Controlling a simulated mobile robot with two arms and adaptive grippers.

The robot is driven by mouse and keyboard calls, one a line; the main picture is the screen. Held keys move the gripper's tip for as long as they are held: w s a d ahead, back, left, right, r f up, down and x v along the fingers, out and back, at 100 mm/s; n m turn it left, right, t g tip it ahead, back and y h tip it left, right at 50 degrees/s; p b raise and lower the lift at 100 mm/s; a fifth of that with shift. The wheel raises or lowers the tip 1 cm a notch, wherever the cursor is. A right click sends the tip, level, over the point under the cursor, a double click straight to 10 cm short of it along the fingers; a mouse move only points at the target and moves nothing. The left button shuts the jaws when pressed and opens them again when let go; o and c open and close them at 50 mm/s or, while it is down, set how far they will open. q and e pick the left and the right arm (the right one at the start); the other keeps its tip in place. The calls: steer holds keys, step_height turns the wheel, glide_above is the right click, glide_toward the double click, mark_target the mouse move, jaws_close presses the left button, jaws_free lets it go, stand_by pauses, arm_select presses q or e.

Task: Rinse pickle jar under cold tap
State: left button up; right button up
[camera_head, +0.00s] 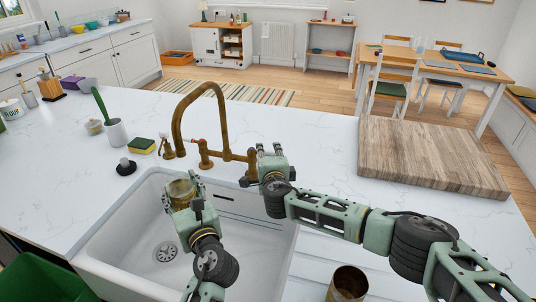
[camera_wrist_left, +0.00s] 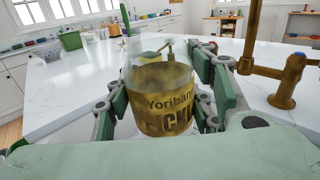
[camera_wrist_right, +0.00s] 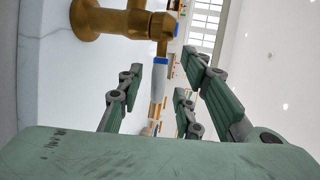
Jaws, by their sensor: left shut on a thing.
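The pickle jar (camera_head: 181,188), glass with a brown-gold label, is held upright above the white sink (camera_head: 120,235), close below the spout end of the brass tap (camera_head: 178,122). My left gripper (camera_head: 184,200) is shut around it; the label shows in the left wrist view (camera_wrist_left: 165,108). No water stream is visible. My right gripper (camera_head: 268,160) is at the tap's right side. In the right wrist view, a white lever (camera_wrist_right: 159,85) with blue rings lies between its open fingers (camera_wrist_right: 165,88), with gaps at both sides. In the head view my gripper hides this lever.
A red-marked lever (camera_head: 190,141) is on the tap's left side. A sponge (camera_head: 141,146), a black stopper (camera_head: 126,167) and a brush in a white cup (camera_head: 116,132) stand left of the tap. A wooden board (camera_head: 430,155) lies right. A brown cup (camera_head: 347,283) stands at the front.

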steer(key=shift+x, duration=0.9)
steer(key=shift+f, duration=0.1)
jaws_close()
